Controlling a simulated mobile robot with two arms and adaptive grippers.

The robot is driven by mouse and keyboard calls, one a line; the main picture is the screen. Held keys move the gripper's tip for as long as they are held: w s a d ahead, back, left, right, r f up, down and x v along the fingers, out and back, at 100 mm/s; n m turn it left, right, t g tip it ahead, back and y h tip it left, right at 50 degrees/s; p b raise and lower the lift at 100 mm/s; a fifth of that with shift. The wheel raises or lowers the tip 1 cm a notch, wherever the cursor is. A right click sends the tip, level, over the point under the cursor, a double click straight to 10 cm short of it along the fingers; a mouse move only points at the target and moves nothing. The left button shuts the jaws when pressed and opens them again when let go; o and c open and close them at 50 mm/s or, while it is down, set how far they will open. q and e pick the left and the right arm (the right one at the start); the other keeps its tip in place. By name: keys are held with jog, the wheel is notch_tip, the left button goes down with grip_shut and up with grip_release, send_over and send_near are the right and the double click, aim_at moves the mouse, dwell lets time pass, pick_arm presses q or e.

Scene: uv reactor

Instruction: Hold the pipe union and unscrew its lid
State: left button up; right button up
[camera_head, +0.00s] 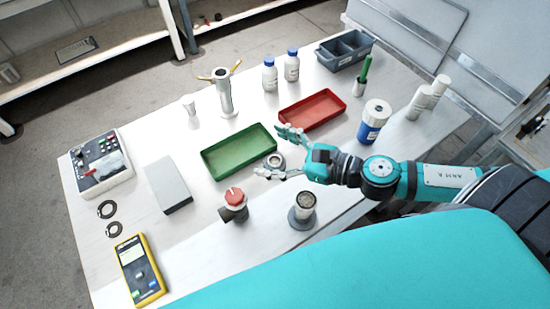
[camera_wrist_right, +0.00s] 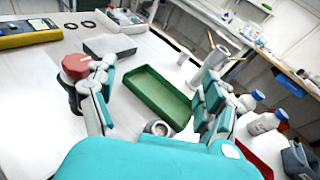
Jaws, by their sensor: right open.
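A small round metal fitting (camera_head: 275,161), apparently the pipe union, stands on the white table just in front of the green tray. It also shows in the right wrist view (camera_wrist_right: 158,127), low between the fingers. My right gripper (camera_head: 273,152) is open and empty, with one finger on each side of the fitting in the head view. I cannot tell whether a finger touches it. Its two spread fingers also show in the right wrist view (camera_wrist_right: 158,68). The fitting's lid cannot be told apart at this size. My left gripper is not in view.
A green tray (camera_head: 207,166) and a red tray (camera_head: 339,106) lie behind my gripper. A red-topped dark fitting (camera_head: 234,200) and a grey cylinder on a round base (camera_head: 304,207) stand nearer the front. A grey box (camera_head: 168,185) lies left. The table between them is clear.

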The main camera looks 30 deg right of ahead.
jog(key=s+d+f+m+h, duration=0.1)
jog(key=d+f+m+h, duration=0.25)
jog(key=d, duration=0.25)
jog(key=m+h, duration=0.1)
send_near(278, 162)
jog(key=shift+b+x, duration=0.4)
jog(key=shift+x, duration=0.8)
jog(key=shift+w+a+f+t, duration=0.1)
jog(key=shift+w+f+t, duration=0.1)
jog(key=shift+t, duration=0.1)
jog(key=shift+p+x, duration=1)
jog(key=shift+x, duration=2.2)
jog(key=shift+w+a+f, duration=0.25)
jog(key=shift+w, duration=0.05)
jog(key=shift+s, duration=0.1)
jog(key=shift+c, duration=0.2)
